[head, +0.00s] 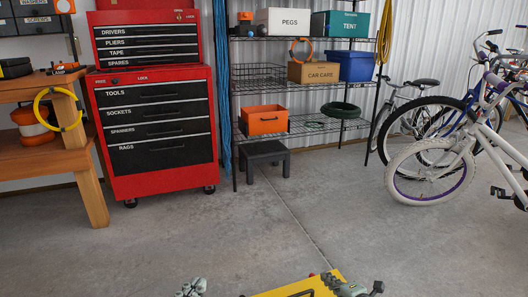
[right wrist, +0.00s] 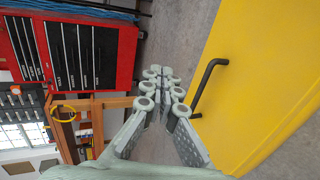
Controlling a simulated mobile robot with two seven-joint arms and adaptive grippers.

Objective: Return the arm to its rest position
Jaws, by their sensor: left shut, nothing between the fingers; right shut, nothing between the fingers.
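My right gripper (head: 352,287) shows at the bottom of the head view, right of centre. In the right wrist view its fingers (right wrist: 162,78) run close together, shut with nothing between them. It is beside a yellow panel (right wrist: 260,60) with a black bar handle (right wrist: 205,85), and I see no grip on the handle. The yellow panel also shows at the bottom edge of the head view (head: 337,273), mostly cut off. My left gripper (head: 192,287) is at the bottom edge, left of centre, shut and empty. Most of both arms is out of view.
A red tool chest (head: 155,178) stands at the back left, beside a wooden workbench (head: 92,197). A wire shelf (head: 310,87) with boxes and a small dark stool (head: 264,153) are at the back. Bicycles (head: 430,165) stand at right. The concrete floor (head: 250,235) between is clear.

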